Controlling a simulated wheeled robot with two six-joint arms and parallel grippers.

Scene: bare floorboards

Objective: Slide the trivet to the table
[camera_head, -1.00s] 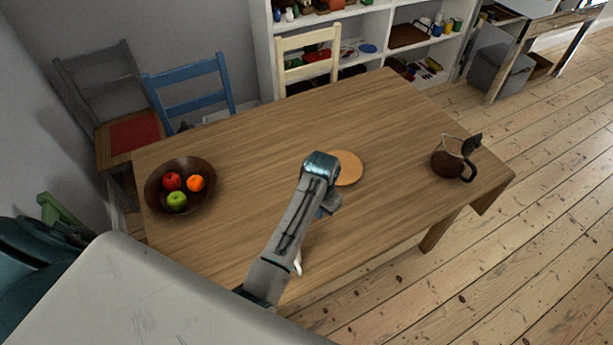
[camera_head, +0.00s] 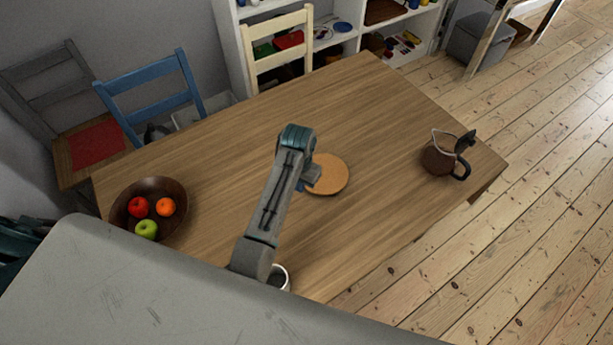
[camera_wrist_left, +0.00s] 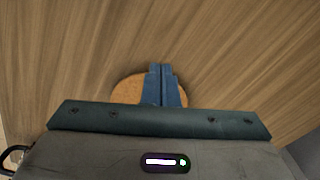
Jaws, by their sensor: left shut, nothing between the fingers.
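The trivet (camera_head: 331,175), a round flat cork-coloured disc, lies on the wooden table (camera_head: 370,110) near its middle. My left gripper (camera_head: 303,187) is at the trivet's left edge in the head view, partly hidden by its own wrist. In the left wrist view the blue fingers (camera_wrist_left: 160,68) are together with nothing between them. They overlap the trivet (camera_wrist_left: 128,90), which shows mostly to their left. I cannot tell whether the fingertips touch it. My right gripper is in neither view.
A dark bowl of fruit (camera_head: 176,189) stands at the table's left end, and a glass coffee pot (camera_head: 438,158) at the right. A white mug (camera_head: 280,277) is partly hidden by my arm. Chairs (camera_head: 150,92) line the far side. The table between trivet and pot is clear.

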